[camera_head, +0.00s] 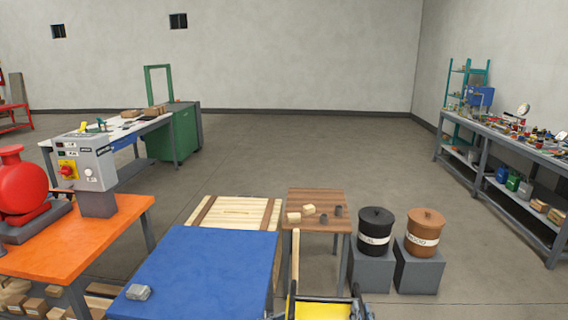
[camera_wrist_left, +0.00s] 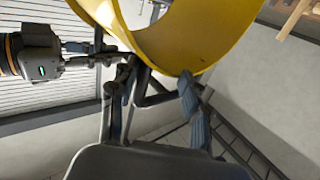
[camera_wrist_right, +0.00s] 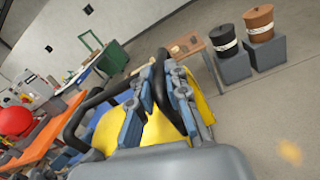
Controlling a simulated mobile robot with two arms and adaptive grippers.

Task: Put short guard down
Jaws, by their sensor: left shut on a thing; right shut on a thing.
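The short guard (camera_head: 325,309) is a yellow curved piece with black bar handles, seen only in part at the bottom edge of the head view. Its yellow curved shell fills the top of the left wrist view (camera_wrist_left: 205,30). It also shows behind the fingers in the right wrist view (camera_wrist_right: 203,108). My right gripper (camera_wrist_right: 160,88) is shut on a black handle of the guard; a bit of it shows in the head view (camera_head: 358,298). My left gripper (camera_wrist_left: 157,82) is shut on a dark bar at the guard's other side. Whether the guard touches anything below is hidden.
A blue-topped table (camera_head: 205,265) lies just ahead, left of the guard. Beyond stand a wooden pallet (camera_head: 238,214) and a brown table (camera_head: 325,222) with small blocks. Black (camera_head: 375,225) and brown (camera_head: 424,228) bins stand on grey blocks at right. An orange bench (camera_head: 75,240) holds a red pump.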

